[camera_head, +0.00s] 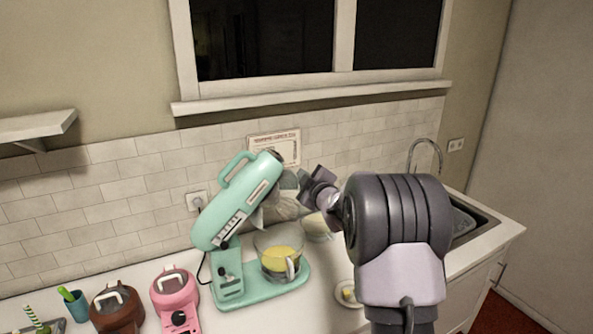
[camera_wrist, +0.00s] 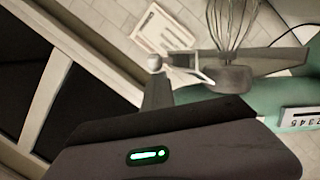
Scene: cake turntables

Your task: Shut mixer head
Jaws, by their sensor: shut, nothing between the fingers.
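The teal stand mixer (camera_head: 225,215) stands on the counter with its head (camera_head: 245,195) tilted up to the right. The whisk hangs under the raised head, over a clear bowl (camera_head: 280,262) with yellow contents. My gripper (camera_head: 304,182) is shut and empty, just right of the head's raised front end. I cannot tell whether it touches the head. My arm hides part of the counter on the right.
A pink appliance (camera_head: 175,298) and a brown one (camera_head: 117,308) stand left of the mixer. A small plate (camera_head: 347,294) lies right of the mixer. A sink (camera_head: 465,222) is at the right, and a framed card (camera_head: 274,146) is on the wall behind.

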